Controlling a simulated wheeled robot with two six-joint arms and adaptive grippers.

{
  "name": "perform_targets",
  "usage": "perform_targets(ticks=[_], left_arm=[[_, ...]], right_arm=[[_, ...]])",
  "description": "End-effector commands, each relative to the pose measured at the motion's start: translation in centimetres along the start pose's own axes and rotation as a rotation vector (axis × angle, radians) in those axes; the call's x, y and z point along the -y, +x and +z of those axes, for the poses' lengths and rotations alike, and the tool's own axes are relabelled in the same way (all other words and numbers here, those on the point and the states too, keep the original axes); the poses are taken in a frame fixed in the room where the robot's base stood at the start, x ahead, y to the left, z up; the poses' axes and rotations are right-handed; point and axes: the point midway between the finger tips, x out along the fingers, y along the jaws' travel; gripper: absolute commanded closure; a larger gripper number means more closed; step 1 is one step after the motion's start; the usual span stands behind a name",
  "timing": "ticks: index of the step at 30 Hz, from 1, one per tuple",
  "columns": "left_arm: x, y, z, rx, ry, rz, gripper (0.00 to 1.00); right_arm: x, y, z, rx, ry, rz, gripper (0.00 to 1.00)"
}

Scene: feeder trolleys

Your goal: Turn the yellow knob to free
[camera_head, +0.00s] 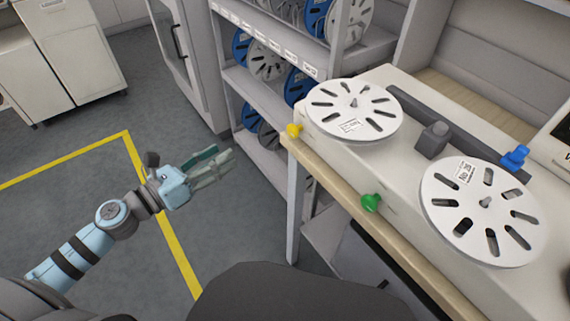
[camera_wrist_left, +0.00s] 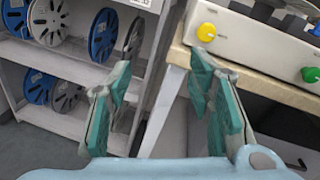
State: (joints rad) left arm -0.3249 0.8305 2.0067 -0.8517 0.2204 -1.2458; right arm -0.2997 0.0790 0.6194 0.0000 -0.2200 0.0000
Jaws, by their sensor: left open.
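The yellow knob (camera_head: 294,131) is on the front left end of a white machine with two reels, in the head view. In the left wrist view the yellow knob (camera_wrist_left: 206,32) is at the upper right, just beyond the right finger's tip. Its setting cannot be read. My left gripper (camera_head: 222,160) is open and empty, to the left of the knob and apart from it. Its two green fingers (camera_wrist_left: 158,80) show spread in the left wrist view. My right gripper is not in view.
A green knob (camera_head: 371,202) and a blue knob (camera_head: 516,157) are also on the machine (camera_head: 400,178). A wooden table edge (camera_head: 345,202) runs below it. A shelf (camera_head: 262,95) with blue and white reels stands behind. The floor around my left arm is clear.

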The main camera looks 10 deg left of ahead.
Motion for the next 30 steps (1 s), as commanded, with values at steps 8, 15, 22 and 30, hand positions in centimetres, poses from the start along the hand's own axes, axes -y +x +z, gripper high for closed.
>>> perform_targets(ticks=[8,15,22,30], left_arm=[[5.7,1.1,1.8,0.026,0.289,-0.169,0.53],[6.5,6.5,1.9,0.019,0.271,-0.160,0.53],[7.3,12.4,1.1,0.013,0.273,-0.159,0.53],[7.5,14.4,1.0,0.009,0.276,-0.158,0.53]], right_arm=[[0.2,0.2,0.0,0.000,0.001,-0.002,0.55],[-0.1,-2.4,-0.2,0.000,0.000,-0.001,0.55],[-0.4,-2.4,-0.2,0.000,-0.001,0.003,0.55],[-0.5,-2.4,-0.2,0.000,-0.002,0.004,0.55]])
